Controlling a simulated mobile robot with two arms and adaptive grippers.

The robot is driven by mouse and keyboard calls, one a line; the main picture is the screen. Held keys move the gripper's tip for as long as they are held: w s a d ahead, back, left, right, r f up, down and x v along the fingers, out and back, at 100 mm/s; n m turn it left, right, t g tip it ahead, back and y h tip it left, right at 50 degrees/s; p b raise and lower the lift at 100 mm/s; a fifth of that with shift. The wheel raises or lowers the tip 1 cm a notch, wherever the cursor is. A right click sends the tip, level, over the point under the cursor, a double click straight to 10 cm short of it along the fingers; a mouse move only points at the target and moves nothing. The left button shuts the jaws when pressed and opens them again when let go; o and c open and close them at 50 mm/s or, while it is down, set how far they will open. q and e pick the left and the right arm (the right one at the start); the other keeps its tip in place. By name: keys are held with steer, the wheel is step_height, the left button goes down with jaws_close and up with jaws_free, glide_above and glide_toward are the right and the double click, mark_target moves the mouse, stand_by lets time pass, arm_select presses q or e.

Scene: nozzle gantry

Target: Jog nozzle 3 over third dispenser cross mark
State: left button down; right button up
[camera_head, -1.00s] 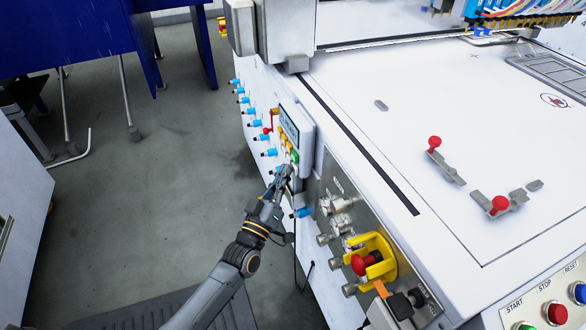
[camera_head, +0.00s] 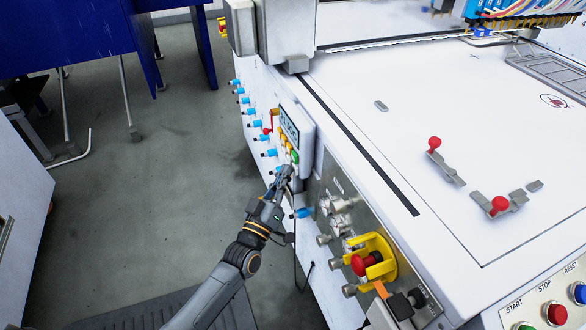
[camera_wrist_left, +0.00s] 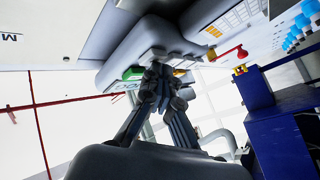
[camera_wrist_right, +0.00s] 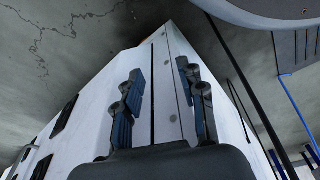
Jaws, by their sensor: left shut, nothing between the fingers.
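My left gripper (camera_head: 285,176) is shut and empty, its fingertips close to the lower end of the control pendant (camera_head: 293,135) on the machine's side. The pendant has a small display (camera_head: 289,127), several yellow buttons (camera_head: 284,139) and a green button (camera_head: 295,156). In the left wrist view the shut fingertips (camera_wrist_left: 160,72) are beside the green button (camera_wrist_left: 132,73); I cannot tell whether they touch the pendant. The nozzle row (camera_head: 528,20) hangs at the top right over the white bed. A faint cross mark (camera_head: 474,56) shows there. My right gripper (camera_wrist_right: 160,100) is open and empty.
Blue fittings (camera_head: 268,153) line the machine's side. Metal valves and a yellow-guarded red emergency stop (camera_head: 366,265) are right of my left gripper. Red-knobbed clamps (camera_head: 434,143) stand on the bed (camera_head: 350,75).

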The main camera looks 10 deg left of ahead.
arm_select(q)
steer(key=shift+s+a, duration=0.2)
steer(key=s+a, duration=0.1)
steer(key=a, duration=0.1)
steer(key=s+a+p, duration=0.1)
steer(key=s+a, duration=0.1)
steer(key=shift+s+a, duration=0.15)
steer(key=shift+a, duration=0.25)
arm_select(e)
steer(key=s+f, duration=0.2)
steer(key=f, duration=0.1)
steer(key=s+f, duration=0.1)
steer(key=shift+s+d+f, duration=0.25)
steer(key=shift+s+f, duration=0.05)
steer(key=shift+s, duration=0.1)
steer(key=shift+s, duration=0.1)
stand_by(2.0)
